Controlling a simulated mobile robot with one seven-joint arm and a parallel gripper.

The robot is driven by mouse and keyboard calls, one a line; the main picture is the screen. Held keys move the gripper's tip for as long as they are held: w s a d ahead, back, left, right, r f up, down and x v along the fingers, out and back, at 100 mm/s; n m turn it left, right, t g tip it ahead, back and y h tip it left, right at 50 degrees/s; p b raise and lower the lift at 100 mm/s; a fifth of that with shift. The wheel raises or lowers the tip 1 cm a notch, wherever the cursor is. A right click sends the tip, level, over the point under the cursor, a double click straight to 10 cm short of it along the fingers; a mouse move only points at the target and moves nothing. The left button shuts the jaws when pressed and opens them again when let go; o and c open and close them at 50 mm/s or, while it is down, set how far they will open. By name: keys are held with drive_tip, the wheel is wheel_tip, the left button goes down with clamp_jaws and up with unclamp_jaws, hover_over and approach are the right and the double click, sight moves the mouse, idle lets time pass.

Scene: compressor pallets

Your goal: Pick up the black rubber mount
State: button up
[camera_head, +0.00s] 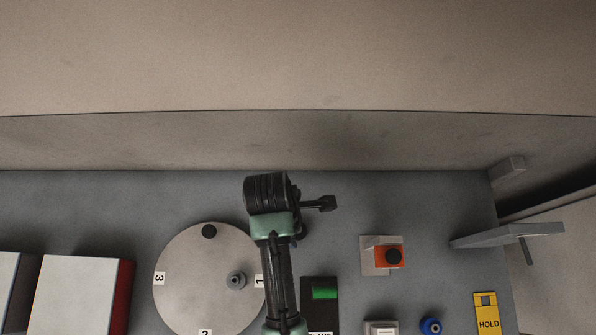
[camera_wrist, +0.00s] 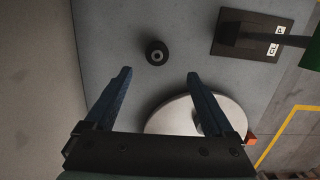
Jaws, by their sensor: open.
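The black rubber mount (camera_wrist: 156,52) is a small dark round piece with a pale ring and hole in its top. It stands on the grey bench top in the wrist view. My gripper (camera_wrist: 159,75) is open and empty. Its two blue-black fingers are spread, and the mount appears just beyond the fingertips, between their lines. No contact shows. In the head view my arm covers the middle of the bench, and I cannot clearly make out the mount there.
A pale numbered disc (camera_head: 185,285) carries a black knob (camera_head: 208,231) and a grey fitting (camera_head: 236,281). A clamp with green handle (camera_head: 325,293) stands right of my arm. An orange switch box (camera_head: 388,256), blue piece (camera_head: 431,326) and yellow HOLD tag (camera_head: 487,313) lie farther right.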

sight(298, 229)
drive_tip(key=f, duration=0.3)
drive_tip(key=d+f, duration=0.1)
drive_tip(key=f, duration=0.2)
drive_tip(key=f+p, duration=0.1)
drive_tip(key=f, duration=0.2)
drive_tip(key=shift+w+d+f, duration=0.2)
drive_tip(key=shift+w+f, duration=0.05)
clamp_jaws()
